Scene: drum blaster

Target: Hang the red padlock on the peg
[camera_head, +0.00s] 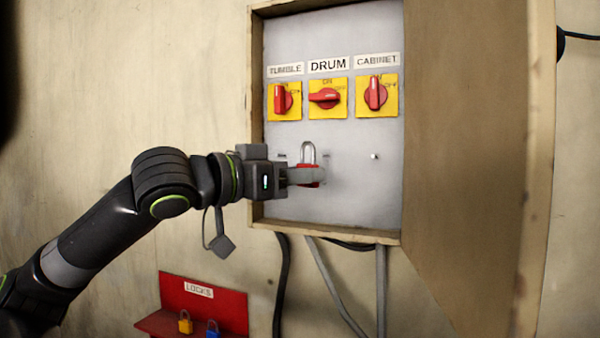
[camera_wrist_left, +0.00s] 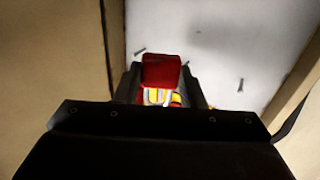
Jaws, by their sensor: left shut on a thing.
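The red padlock (camera_head: 308,165) is upright, its grey shackle standing up, in front of the grey panel. My left gripper (camera_head: 310,175) is shut on its body, and a finger hides part of it. In the left wrist view the padlock's red body (camera_wrist_left: 161,70) sits between the fingers of the gripper (camera_wrist_left: 160,88). A small peg (camera_head: 375,156) sticks out of the panel at the right. Another peg (camera_head: 282,157) is just left of the padlock. I cannot tell whether the shackle is around a peg. My right gripper is not in view.
The panel (camera_head: 350,200) sits in a wooden box with its door (camera_head: 470,150) open on the right. Three red switches on yellow plates are above the padlock. A red lock rack (camera_head: 205,300) below holds a yellow padlock (camera_head: 185,323) and a blue padlock (camera_head: 212,329).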

